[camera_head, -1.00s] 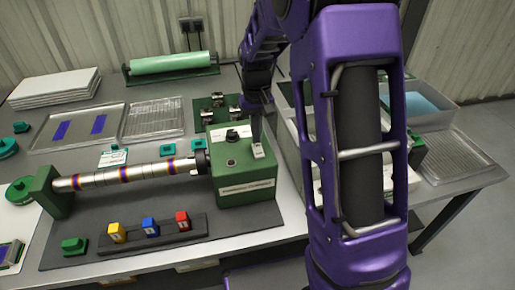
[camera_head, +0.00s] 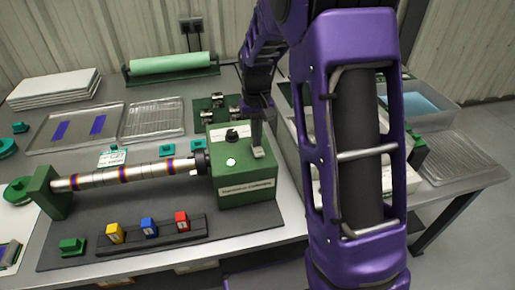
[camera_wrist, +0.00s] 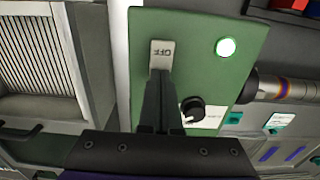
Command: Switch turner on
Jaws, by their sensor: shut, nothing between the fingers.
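The turner is a green box (camera_head: 245,190) with a long banded shaft (camera_head: 120,176) running left to a green end support. On its top is a pale rocker switch (camera_wrist: 161,52), with "OFF" readable on the part I see in the wrist view. A round indicator light (camera_head: 231,162) on the top glows bright; it also shows lit green-white in the wrist view (camera_wrist: 225,47). A black knob (camera_head: 231,134) is beside it. My gripper (camera_wrist: 160,78) is shut and empty, pointing down with its tips at the switch; the tips cover part of it.
A black rack (camera_head: 152,232) with yellow, blue and red blocks stands in front of the shaft. Trays (camera_head: 75,129) and a green roller (camera_head: 170,64) are behind. Clear-walled bins stand right of the turner, near my arm.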

